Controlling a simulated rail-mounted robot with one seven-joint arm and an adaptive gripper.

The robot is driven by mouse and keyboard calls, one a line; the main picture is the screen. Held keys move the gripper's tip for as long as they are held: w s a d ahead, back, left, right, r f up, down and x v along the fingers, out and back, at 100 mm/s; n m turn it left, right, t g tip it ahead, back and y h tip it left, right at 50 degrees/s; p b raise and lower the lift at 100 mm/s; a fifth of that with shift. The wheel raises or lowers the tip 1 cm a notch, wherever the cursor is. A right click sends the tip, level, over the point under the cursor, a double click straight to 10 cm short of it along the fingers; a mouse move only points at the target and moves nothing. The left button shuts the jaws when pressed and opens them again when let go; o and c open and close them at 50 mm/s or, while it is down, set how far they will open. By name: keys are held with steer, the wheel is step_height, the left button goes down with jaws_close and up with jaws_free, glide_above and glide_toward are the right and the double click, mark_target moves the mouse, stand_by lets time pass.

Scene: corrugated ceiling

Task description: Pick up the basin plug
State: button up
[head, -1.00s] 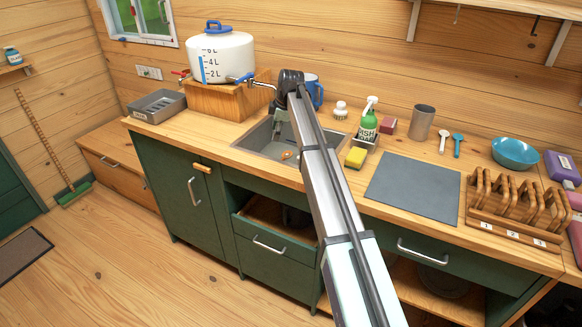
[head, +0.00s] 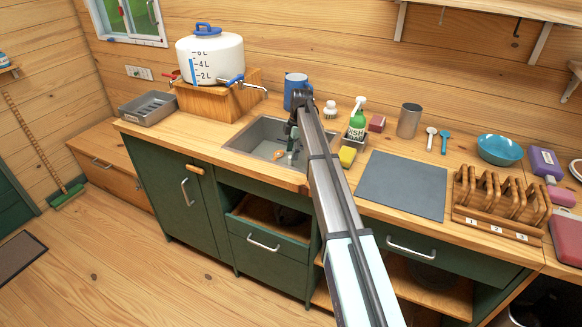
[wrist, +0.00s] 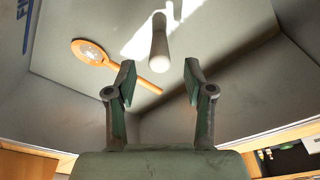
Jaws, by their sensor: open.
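The sink basin (head: 247,146) is grey and set into the wooden counter. My gripper (head: 292,155) points down into it; in the wrist view my gripper (wrist: 159,80) is open and empty. A pale, rounded cylinder (wrist: 159,48) lies ahead of the gap between the fingers, apart from both; it may be the basin plug, but I cannot tell for sure. An orange spoon-like thing (wrist: 89,52) with a pale patch in its head lies on the basin floor to the left. It also shows in the head view (head: 279,154). The cylinder is not clear in the head view.
The basin walls are close around my gripper. A water tank (head: 210,60) with a tap stands behind left, and a blue mug (head: 295,88) behind. A green soap bottle (head: 357,122) and yellow sponge (head: 347,156) stand right of the sink. A grey mat (head: 402,185) lies clear.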

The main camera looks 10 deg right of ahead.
mark_target(290, 164)
steer(key=shift+a+f+p, duration=0.25)
steer(key=shift+f+p, duration=0.2)
steer(key=shift+f, duration=1.15)
steer(key=shift+a+f+p, duration=0.2)
steer(key=shift+f+p, duration=0.25)
steer(key=shift+f, duration=1.15)
jaws_close()
